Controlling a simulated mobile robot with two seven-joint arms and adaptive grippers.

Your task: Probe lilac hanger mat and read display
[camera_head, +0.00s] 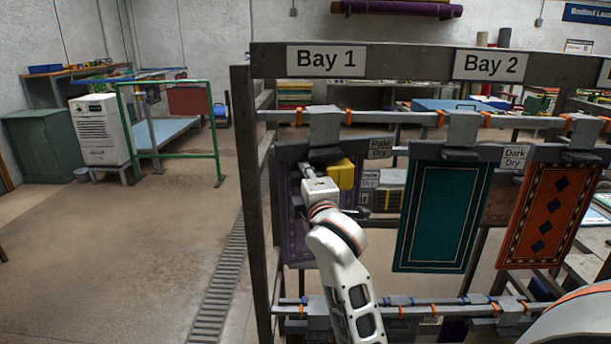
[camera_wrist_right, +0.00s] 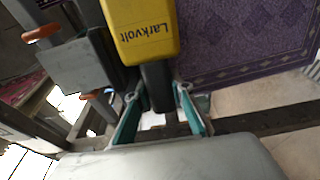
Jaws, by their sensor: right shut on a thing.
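The purple, lilac-like mat (camera_head: 297,235) hangs on the left of the rack under Bay 1, partly hidden by my right arm. Its patterned face and border (camera_wrist_right: 235,40) fill the upper right of the wrist view. My right gripper (camera_wrist_right: 157,97) is shut on the dark grip of a yellow meter marked "Larkvolt" (camera_wrist_right: 145,30). The meter also shows in the head view as a yellow block (camera_head: 341,173) in front of the mat's upper part. I cannot tell whether its tip touches the mat. Its display is not visible. My left gripper is not in view.
A teal mat (camera_head: 443,215) and an orange mat (camera_head: 550,215) hang to the right. A dark rack post (camera_head: 252,200) stands left of the purple mat. The floor (camera_head: 120,250) further left is open.

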